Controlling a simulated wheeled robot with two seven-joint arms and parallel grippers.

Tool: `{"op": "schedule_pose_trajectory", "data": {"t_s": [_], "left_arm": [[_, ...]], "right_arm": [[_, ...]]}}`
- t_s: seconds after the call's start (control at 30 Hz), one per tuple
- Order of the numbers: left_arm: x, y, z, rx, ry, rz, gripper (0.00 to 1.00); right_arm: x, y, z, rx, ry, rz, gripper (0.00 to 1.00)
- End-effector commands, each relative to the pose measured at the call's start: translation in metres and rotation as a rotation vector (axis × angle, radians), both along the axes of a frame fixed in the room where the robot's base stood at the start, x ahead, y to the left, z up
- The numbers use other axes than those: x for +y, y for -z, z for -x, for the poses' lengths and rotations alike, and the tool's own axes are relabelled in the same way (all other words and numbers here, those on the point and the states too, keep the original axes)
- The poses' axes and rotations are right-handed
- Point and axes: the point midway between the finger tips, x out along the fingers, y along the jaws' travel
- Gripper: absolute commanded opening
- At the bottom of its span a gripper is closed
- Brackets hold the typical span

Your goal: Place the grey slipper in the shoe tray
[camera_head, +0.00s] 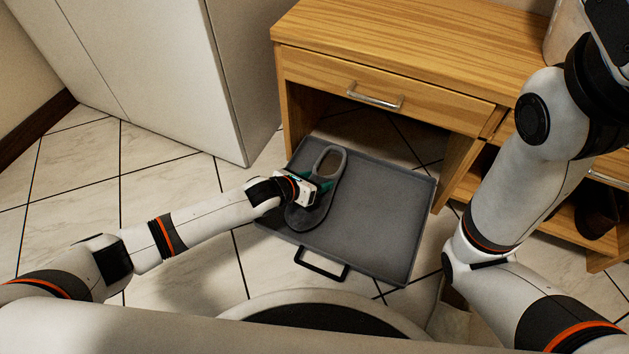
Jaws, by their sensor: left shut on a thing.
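The grey slipper (303,219) lies over the left part of the dark grey shoe tray (380,230), its open loop end pointing up the picture. I cannot tell whether its sole touches the tray floor. My left gripper (319,191) comes in from the left and is shut on the slipper near its middle, hiding part of it. The tray is on the tiled floor, in front of the wooden desk, with its black handle towards me. My right arm stands at the right, and its gripper is out of view.
A wooden desk (420,50) with a drawer stands behind the tray, its open space partly above the tray's far side. A white cabinet (165,70) stands at the left. A dark shoe (596,212) sits on a low shelf at right. The tray's right half is clear.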

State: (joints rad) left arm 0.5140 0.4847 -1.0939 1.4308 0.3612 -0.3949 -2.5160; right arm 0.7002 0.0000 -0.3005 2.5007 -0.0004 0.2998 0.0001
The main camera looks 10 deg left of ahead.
Motion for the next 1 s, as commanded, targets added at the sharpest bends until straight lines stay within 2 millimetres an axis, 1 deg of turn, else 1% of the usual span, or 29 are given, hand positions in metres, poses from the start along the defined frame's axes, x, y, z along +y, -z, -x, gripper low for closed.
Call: {"op": "schedule_pose_trajectory", "data": {"t_s": [0.03, 0.07, 0.1, 0.2, 0.43, 0.57, 0.67, 0.77, 0.9, 0.93, 1.0], "left_arm": [[0.0, 0.002, 0.0, -0.001, 0.0, -0.001, 0.23], [0.0, 0.003, 0.0, 0.0, -0.001, -0.001, 0.58], [0.0, 0.002, 0.0, 0.0, -0.001, -0.001, 0.65], [0.0, 0.002, 0.0, 0.0, -0.001, -0.001, 0.79], [0.0, 0.002, 0.0, 0.001, -0.001, -0.001, 0.79], [0.002, -0.004, 0.002, 0.0, 0.0, -0.002, 0.79], [0.009, -0.013, 0.01, 0.002, 0.0, -0.003, 0.79], [0.019, -0.027, 0.022, 0.002, 0.0, -0.004, 0.79], [0.035, -0.046, 0.043, 0.002, 0.001, -0.004, 0.79], [0.037, -0.047, 0.046, 0.002, 0.0, -0.003, 0.79], [0.043, -0.054, 0.054, 0.002, 0.0, -0.003, 0.79]], "right_arm": [[0.0, 0.001, 0.0, 0.0, 0.0, 0.0, 0.33], [0.0, 0.001, 0.0, 0.0, 0.0, 0.0, 0.33], [0.0, 0.001, 0.0, -0.001, 0.0, 0.0, 0.33], [0.0, 0.001, 0.0, -0.001, 0.0, 0.0, 0.33], [0.0, 0.001, 0.0, -0.001, 0.0, 0.0, 0.33], [0.0, -0.004, 0.0, 0.0, 0.0, 0.0, 0.33], [0.0, -0.016, 0.0, 0.0, 0.0, 0.001, 0.33], [0.0, -0.032, 0.0, 0.0, 0.0, 0.001, 0.33], [0.0, -0.054, 0.001, -0.004, 0.0, 0.0, 0.33], [-0.001, -0.052, -0.004, 0.009, 0.0, -0.002, 0.33], [-0.001, -0.044, -0.021, 0.064, -0.001, -0.003, 0.33]]}}
